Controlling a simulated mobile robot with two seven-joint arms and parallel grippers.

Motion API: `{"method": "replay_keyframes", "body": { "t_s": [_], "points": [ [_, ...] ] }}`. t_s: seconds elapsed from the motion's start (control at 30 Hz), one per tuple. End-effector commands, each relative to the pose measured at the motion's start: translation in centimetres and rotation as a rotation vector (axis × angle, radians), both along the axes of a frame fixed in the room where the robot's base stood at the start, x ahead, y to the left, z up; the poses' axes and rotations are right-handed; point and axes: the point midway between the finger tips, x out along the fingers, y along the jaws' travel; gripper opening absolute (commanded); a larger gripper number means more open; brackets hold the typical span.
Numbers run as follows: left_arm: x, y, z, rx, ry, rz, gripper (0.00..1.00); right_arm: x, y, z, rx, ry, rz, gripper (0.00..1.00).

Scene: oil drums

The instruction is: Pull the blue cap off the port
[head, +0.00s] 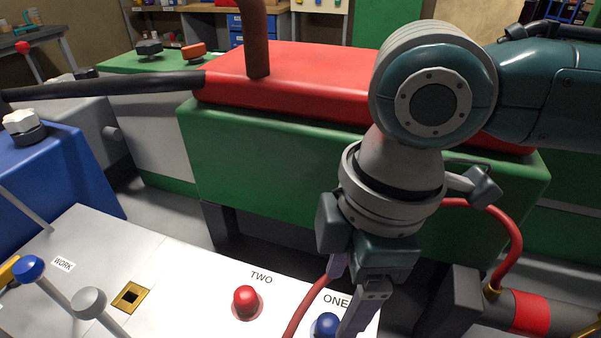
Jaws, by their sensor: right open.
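A blue cap (326,325) sits on the white panel (190,290) beside the label ONE, at the bottom edge of the head view. My right gripper (345,302) points down just above and beside it, with its two fingers apart and nothing between them that I can see. One finger partly covers the cap's right side. I cannot tell whether the finger touches it. The port under the cap is hidden. My left gripper is not in view.
A red cap (245,302) stands by the label TWO. A red hose (303,308) runs up past the blue cap. Levers with blue (28,268) and grey (89,302) knobs rise at left. A green and red machine (300,165) stands behind the panel.

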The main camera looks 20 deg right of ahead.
Motion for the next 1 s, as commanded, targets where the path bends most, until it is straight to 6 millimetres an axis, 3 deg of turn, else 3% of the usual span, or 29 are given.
{"method": "replay_keyframes", "body": {
  "t_s": [0.1, 0.33, 0.77, 1.0],
  "points": [
    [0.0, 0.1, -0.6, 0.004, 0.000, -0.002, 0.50, 0.0, 0.3, -2.5, -0.001, 0.002, 0.000, 0.75],
    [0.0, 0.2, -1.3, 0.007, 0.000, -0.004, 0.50, 0.1, 0.7, -5.8, 0.001, 0.000, 0.001, 0.75],
    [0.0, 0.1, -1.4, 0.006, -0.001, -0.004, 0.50, 0.1, 0.9, -6.6, 0.002, -0.001, 0.001, 0.74],
    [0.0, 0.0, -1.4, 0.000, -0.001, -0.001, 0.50, 0.1, 0.9, -6.6, 0.002, -0.001, 0.001, 0.47]
  ]
}}
